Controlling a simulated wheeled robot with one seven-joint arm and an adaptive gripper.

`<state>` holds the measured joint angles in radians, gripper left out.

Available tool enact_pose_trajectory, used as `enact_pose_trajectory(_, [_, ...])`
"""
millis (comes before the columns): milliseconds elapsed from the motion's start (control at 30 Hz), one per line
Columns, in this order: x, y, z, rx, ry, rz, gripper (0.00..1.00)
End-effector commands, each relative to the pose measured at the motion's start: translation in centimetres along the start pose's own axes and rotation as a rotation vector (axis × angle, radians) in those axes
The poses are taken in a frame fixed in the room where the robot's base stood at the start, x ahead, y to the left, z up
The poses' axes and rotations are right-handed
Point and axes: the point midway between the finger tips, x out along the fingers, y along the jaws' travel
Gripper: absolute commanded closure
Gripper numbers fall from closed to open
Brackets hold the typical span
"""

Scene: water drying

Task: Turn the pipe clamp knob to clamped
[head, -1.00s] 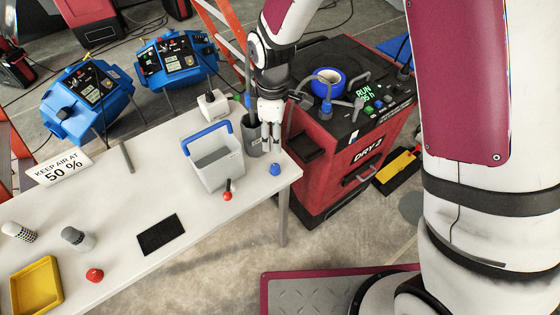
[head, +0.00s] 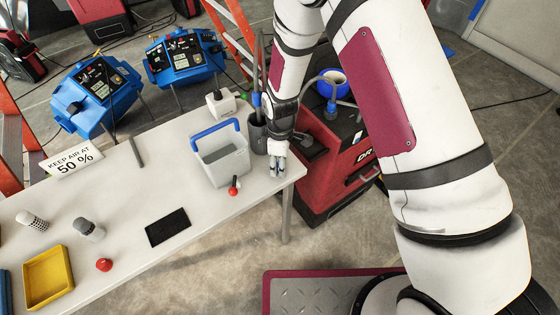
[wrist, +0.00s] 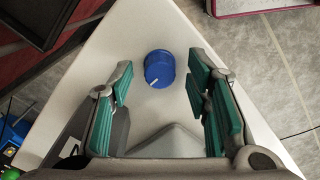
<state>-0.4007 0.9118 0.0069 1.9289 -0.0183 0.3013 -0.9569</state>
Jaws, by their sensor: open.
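A round blue knob (wrist: 159,70) stands on the white table near its corner. It has a white pointer mark on its side, turned to the lower left in the wrist view. My gripper (wrist: 161,80) is open, with green-padded fingers on either side of the knob and gaps on both sides. In the head view my gripper (head: 277,170) points down at the table's right corner and largely hides the knob. No clamp label or pipe is readable near the knob.
A grey bin with a blue handle (head: 222,165) and a dark cup (head: 258,137) stand close left of my gripper. The red dryer (head: 335,170) is beyond the table edge (head: 290,178).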

Motion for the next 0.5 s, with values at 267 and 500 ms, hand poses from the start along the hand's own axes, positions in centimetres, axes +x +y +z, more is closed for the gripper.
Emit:
enact_pose_trajectory(267, [0.01,0.02,-0.02,0.000,0.000,0.000,0.67])
enact_pose_trajectory(500, [0.00,0.02,-0.01,0.000,0.000,0.000,1.00])
